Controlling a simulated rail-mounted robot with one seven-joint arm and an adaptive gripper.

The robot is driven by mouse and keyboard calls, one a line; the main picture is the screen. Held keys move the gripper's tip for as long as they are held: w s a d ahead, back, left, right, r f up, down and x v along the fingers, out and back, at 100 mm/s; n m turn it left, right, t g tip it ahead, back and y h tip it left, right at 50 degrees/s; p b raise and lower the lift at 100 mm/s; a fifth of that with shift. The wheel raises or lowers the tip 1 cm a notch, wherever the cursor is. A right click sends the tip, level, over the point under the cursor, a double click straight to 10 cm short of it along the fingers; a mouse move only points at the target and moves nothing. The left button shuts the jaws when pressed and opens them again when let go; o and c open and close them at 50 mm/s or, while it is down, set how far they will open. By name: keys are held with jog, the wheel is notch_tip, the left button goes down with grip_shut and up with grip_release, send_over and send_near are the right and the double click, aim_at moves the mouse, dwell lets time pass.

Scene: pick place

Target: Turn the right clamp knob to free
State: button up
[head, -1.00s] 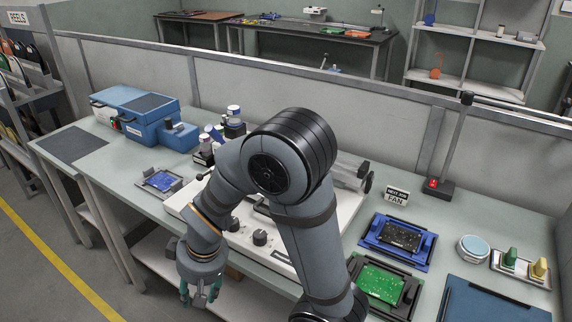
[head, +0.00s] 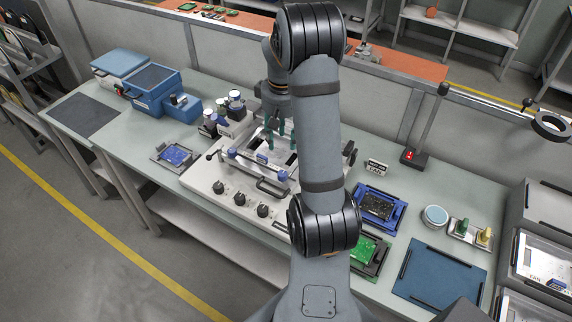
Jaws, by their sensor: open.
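A white bench machine (head: 205,178) stands on the table, partly behind my arm. A bar with a blue knob at its left end (head: 232,153) and another blue knob at its right end (head: 282,175) crosses its top. Three black knobs, left (head: 218,187), middle (head: 240,198) and right (head: 264,210), line its front panel. I cannot tell which knob is the right clamp knob, or how any is set. My gripper (head: 281,139) is open with teal fingers pointing down over the machine's rear part, behind the bar. It holds nothing visible; any contact is unclear.
Bottles in a rack (head: 236,112) stand just left of my gripper. A black handle (head: 271,188) sticks up at the machine's front. A blue board holder (head: 380,203) and green board (head: 362,250) lie to the right.

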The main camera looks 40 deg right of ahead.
aim_at(282, 173)
jog(key=f+n, duration=0.1)
jog(key=f, duration=0.2)
jog(key=s+a+f+n+p, duration=0.1)
jog(key=f, duration=0.3)
jog(key=s+a+f+g, duration=0.1)
jog(key=f, duration=0.2)
jog(key=shift+s+a+f+n+y, duration=0.1)
jog(key=shift+s+f+n+y, duration=0.1)
jog(key=shift+n+y, duration=0.2)
jog(key=shift+c, duration=0.6)
grip_shut()
